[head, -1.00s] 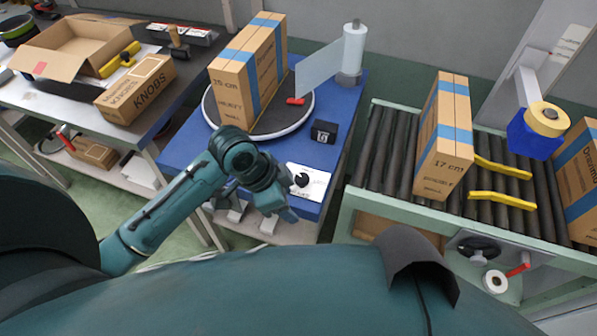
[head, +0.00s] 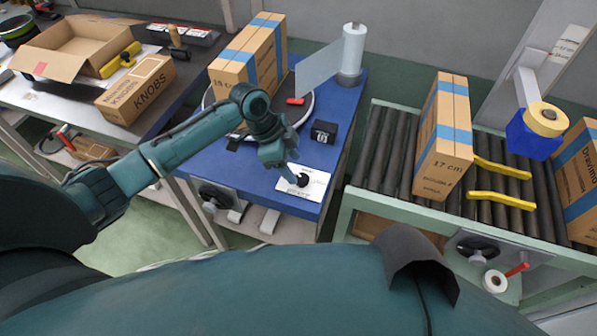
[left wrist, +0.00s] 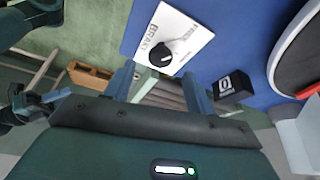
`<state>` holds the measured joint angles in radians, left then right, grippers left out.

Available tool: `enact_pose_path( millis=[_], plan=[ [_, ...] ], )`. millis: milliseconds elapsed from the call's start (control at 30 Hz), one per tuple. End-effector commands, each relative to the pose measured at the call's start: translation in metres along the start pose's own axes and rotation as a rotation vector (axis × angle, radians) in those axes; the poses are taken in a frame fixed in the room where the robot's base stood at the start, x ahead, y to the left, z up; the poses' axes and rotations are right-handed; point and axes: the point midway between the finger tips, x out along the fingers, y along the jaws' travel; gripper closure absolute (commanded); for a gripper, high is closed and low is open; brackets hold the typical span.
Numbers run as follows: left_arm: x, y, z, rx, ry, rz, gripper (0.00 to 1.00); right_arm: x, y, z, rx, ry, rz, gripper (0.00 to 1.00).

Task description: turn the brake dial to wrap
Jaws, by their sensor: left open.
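The brake dial is a black knob (head: 302,180) on a white plate (head: 316,190) at the front right corner of the blue table. My left gripper (head: 292,182) is just at the left of the knob, partly over the plate. In the left wrist view the knob (left wrist: 160,55) shows beyond and between the two open fingers (left wrist: 158,88), with nothing held. It appears apart from them. My right gripper is not in view.
A black block (head: 324,131) stands behind the plate. Behind it are a turntable (head: 296,116) with a tall taped box (head: 235,78) and a film roll on a post (head: 353,50). A roller conveyor (head: 390,160) lies to the right, beyond a gap.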

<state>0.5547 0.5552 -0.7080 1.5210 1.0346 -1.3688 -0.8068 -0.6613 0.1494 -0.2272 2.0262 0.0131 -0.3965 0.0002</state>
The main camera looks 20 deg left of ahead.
Motion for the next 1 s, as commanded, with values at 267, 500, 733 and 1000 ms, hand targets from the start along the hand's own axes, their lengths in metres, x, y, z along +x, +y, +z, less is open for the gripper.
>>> enact_pose_path(
  millis=[267,500,733,1000],
  plan=[
    [0.04,0.0,-0.001,-0.001,0.001,0.001,0.45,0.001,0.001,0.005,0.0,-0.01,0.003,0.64],
    [0.047,0.0,0.0,0.001,0.0,-0.001,0.45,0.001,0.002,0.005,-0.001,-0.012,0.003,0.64],
    [0.047,0.0,0.0,0.0,0.001,-0.001,0.51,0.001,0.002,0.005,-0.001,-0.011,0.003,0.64],
    [0.046,0.0,0.0,0.0,0.001,-0.001,0.73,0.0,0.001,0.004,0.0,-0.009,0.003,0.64]
  ],
)
